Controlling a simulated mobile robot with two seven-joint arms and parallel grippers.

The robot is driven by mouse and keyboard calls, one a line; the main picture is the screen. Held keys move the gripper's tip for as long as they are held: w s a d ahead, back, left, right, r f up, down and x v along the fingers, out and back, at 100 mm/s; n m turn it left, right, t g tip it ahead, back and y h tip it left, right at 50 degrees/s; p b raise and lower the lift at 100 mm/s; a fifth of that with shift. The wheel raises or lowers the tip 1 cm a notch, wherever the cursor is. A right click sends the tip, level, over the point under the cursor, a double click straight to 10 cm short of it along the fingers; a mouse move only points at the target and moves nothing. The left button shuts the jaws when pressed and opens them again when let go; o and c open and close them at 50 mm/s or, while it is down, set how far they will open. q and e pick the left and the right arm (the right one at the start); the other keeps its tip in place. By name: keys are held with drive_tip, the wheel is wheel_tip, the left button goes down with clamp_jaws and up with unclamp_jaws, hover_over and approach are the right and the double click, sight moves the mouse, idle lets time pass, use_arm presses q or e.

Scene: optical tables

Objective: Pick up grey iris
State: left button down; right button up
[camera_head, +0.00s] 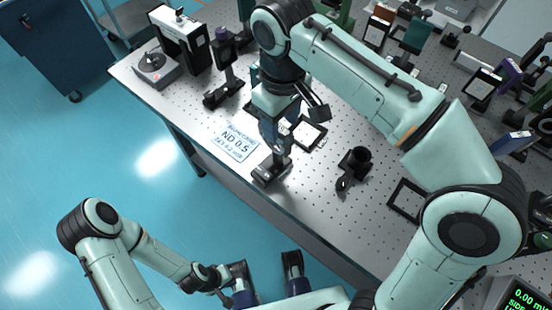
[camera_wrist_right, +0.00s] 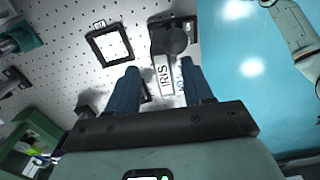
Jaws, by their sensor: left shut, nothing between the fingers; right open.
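The grey iris (camera_head: 270,169) stands near the table's front edge in the head view, on a dark base, its upper part hidden by my right gripper. In the right wrist view, a dark round-topped mount with a white "IRIS" label (camera_wrist_right: 165,76) shows between and beyond the fingertips. My right gripper (camera_head: 275,143) points down over it, open; in the wrist view its two blue fingers (camera_wrist_right: 160,78) are apart, on either side of the label. I cannot tell whether they touch it. My left gripper (camera_head: 222,283) is shut and empty, low over the floor, off the table.
A small black mount (camera_head: 355,165) and another frame (camera_head: 408,200) are to the right. A dark post mount (camera_head: 226,68) stands further back.

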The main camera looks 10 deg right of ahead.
drive_tip(key=f, duration=0.1)
drive_tip(key=f+b, duration=0.1)
drive_tip(key=f, duration=0.2)
drive_tip(key=shift+a+f, duration=0.2)
drive_tip(key=shift+a, duration=0.1)
drive_tip(key=shift+w, duration=0.1)
clamp_jaws()
drive_tip(key=shift+r, duration=0.1)
idle(0.9)
